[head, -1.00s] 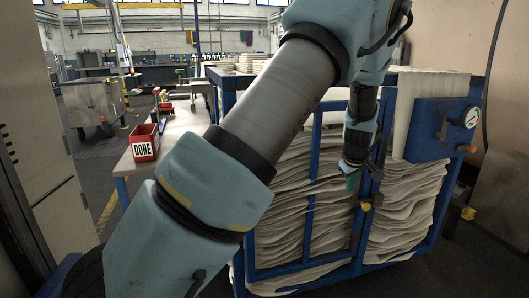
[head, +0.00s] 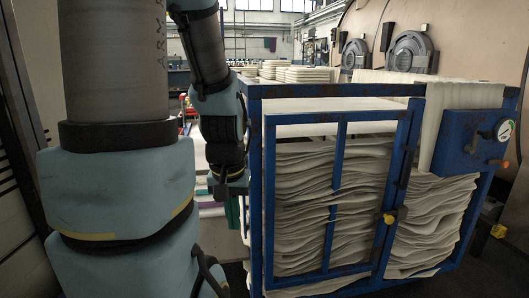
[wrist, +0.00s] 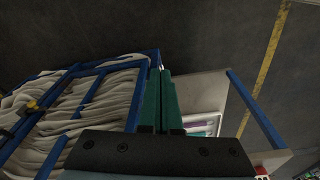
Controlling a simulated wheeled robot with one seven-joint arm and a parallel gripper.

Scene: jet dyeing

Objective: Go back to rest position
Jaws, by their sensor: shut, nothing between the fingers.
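My gripper (wrist: 160,100) shows in the wrist view as two long green fingers side by side, shut and empty. In the head view my gripper (head: 232,212) hangs fingers down just left of the blue-framed cart's front left post, in front of the table; it is partly dark and its tips are hard to make out. My arm fills the left of the head view. The blue cart (head: 256,190) holds folded pale cloth (head: 300,215) behind its barred gate. The gate has a yellow latch (head: 389,219), and no finger is near it.
A pale table (wrist: 212,90) with a blue edge stands beside the cart. A control box (head: 470,140) with a gauge sits on the cart's right. Folded cloth stacks (head: 305,75) lie behind the cart top. Dark floor (wrist: 200,30) with a yellow line is open.

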